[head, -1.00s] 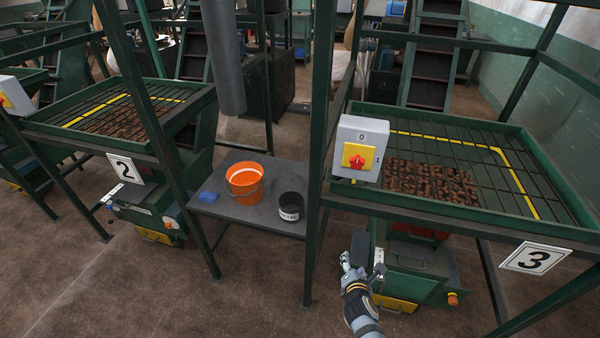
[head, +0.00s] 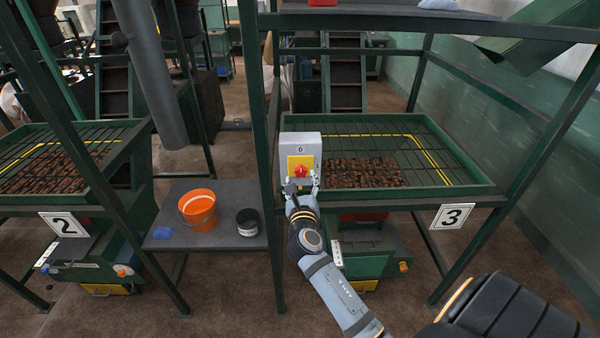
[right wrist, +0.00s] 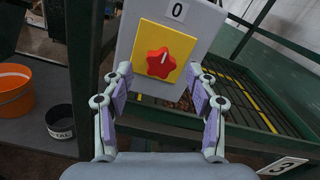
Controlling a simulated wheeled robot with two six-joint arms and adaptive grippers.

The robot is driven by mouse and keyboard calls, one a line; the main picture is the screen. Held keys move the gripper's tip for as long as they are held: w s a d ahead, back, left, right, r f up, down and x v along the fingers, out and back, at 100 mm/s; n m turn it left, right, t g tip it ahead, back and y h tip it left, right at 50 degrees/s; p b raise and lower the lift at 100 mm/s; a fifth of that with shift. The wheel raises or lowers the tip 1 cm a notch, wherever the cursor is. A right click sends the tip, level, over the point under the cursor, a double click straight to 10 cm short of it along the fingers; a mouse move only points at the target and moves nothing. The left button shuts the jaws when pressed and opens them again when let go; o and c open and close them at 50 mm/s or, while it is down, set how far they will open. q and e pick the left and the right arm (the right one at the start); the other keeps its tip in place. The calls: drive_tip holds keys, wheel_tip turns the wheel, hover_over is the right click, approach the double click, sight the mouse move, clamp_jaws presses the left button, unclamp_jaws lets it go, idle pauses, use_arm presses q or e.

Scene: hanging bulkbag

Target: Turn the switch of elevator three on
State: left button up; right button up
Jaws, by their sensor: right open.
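A grey switch box with a yellow plate (head: 292,162) and a red star-shaped knob (head: 300,171) is mounted at the left front of elevator three's tray, left of the "3" sign (head: 452,216). A "0" label is above the knob. My right gripper (head: 301,190) is just in front of the box, below the knob. In the right wrist view the gripper (right wrist: 160,90) is open, with the red knob (right wrist: 160,63) ahead, between and slightly beyond the fingertips, apparently not touched. The knob's white mark points up toward the "0". My left gripper is not in view.
A green upright post (head: 262,150) stands just left of the box. A grey table (head: 222,236) with an orange bucket (head: 198,208) and a dark pot (head: 248,222) is to the left. Elevator three's tray (head: 470,182) extends to the right. A "2" sign (head: 63,224) marks the neighbouring elevator.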

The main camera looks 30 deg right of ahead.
sight(301, 173)
drive_tip(key=x, duration=0.3)
drive_tip(key=shift+w+d+f, duration=0.1)
drive_tip(key=shift+d, duration=0.05)
drive_tip(key=shift+c, duration=0.9)
drive_tip(key=c, duration=1)
